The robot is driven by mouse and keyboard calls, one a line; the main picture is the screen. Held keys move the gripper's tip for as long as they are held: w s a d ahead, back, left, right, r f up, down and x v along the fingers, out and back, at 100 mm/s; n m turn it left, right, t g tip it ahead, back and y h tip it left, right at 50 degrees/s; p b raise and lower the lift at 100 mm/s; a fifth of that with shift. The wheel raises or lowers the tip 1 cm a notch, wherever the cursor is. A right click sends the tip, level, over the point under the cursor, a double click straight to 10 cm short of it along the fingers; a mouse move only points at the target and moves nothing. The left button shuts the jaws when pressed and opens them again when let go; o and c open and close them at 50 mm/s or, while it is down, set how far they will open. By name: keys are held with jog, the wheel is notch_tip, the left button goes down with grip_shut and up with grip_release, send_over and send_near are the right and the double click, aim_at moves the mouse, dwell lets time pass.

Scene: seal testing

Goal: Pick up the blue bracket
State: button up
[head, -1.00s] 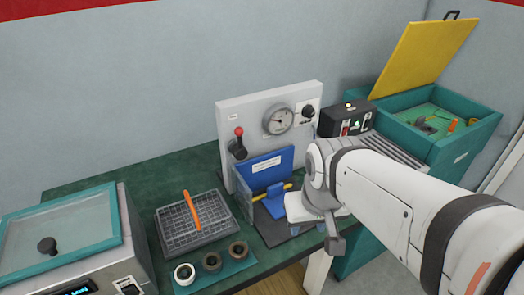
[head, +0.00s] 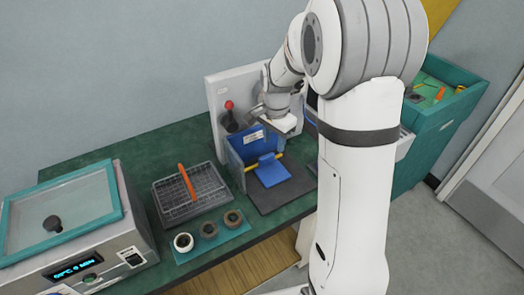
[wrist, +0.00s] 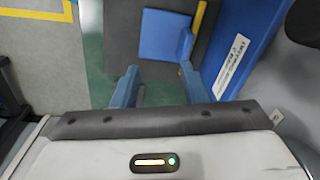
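The blue bracket (head: 271,172) sits on a dark grey base plate (head: 295,192) in front of a taller blue panel (head: 246,148) with a white label. A yellow rod (head: 279,156) shows at its upper edge. In the wrist view the bracket (wrist: 164,36) is a flat blue plate with a raised edge on its right, beyond my fingertips. My gripper (wrist: 157,72) is open and empty, with its two fingers apart. In the head view my gripper (head: 284,124) hangs above and behind the bracket, apart from it, near the top of the blue panel.
A grey panel (head: 215,92) with a red-knobbed lever (head: 229,106) stands behind the bracket. To the left are a wire basket (head: 167,205) with an orange bar, several rings on a teal mat (head: 238,235), and a glass-lidded box (head: 25,222). A teal bin (head: 430,124) stands at the right.

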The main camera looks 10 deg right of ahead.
aim_at(267, 156)
jog(key=w+f+m, duration=0.1)
jog(key=f, duration=0.3)
jog(key=w+f+m+p, duration=0.1)
jog(key=w+f, duration=0.1)
jog(key=f, duration=0.2)
jog(key=w+f+m+p, duration=0.1)
jog(key=w+f, duration=0.1)
jog(key=f, duration=0.3)
jog(key=shift+w+a+g, duration=0.1)
jog(key=shift+a+g, duration=0.2)
jog(key=shift+a, duration=0.1)
grip_shut()
